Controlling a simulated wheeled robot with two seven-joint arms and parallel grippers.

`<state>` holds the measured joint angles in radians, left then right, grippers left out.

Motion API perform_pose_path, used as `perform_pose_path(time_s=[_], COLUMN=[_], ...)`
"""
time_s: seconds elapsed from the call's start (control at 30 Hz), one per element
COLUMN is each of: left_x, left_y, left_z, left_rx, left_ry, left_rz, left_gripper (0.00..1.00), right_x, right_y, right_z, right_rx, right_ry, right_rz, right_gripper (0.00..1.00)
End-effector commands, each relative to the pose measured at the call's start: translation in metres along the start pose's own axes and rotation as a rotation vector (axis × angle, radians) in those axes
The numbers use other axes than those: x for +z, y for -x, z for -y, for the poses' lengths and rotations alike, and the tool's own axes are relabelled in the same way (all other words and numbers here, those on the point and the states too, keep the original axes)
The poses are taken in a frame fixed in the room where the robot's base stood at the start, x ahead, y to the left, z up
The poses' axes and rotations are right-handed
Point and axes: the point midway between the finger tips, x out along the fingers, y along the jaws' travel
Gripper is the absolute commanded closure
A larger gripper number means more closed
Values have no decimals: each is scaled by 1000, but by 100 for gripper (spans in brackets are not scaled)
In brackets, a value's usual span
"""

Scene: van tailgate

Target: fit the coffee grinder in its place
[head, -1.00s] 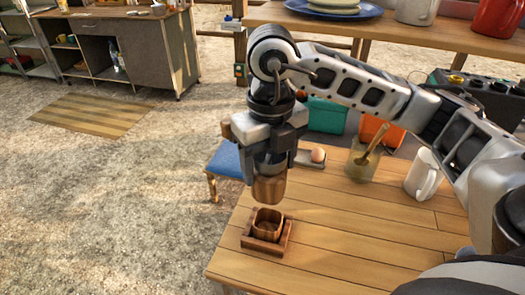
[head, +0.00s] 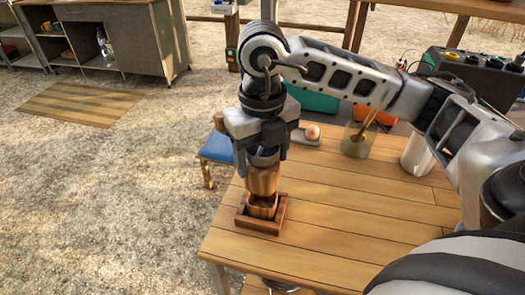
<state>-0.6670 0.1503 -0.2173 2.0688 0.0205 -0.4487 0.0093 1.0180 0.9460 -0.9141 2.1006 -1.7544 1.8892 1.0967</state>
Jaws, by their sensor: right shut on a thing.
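The coffee grinder (head: 263,180) is a brown, copper-toned cylinder with a dark upper part. My right gripper (head: 262,150) is shut on its upper part and holds it upright, pointing down. Its place is a small square wooden holder (head: 273,225) with a raised rim and a round wooden cup (head: 262,208) inside, near the table's left corner. The grinder's lower end is right at the cup's mouth. I cannot tell whether it is inside the cup or just above it. My left gripper is not in view.
The wooden table (head: 350,210) is clear to the right of the holder. Behind stand an egg on a small tray (head: 309,135), a glass jar with a wooden utensil (head: 358,140) and a white mug (head: 417,155). A blue stool (head: 215,148) stands beyond the table's left edge.

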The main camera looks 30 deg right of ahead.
Motion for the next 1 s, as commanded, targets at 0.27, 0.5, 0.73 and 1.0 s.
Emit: perform_pose_path(time_s=[0.27, 0.5, 0.73, 1.0], left_x=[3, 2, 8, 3], left_y=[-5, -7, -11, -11], left_z=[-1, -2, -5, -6], left_rx=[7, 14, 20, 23], left_ry=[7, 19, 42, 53], left_rz=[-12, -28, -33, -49], left_gripper=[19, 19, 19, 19], right_x=[0, 0, 0, 0], right_y=[-18, -32, -43, -46], right_z=[0, 0, 0, 0], right_rx=[1, 0, 1, 1], right_ry=[0, 0, 0, 0], right_rz=[1, 0, 1, 2], right_gripper=[79, 79, 79, 79])
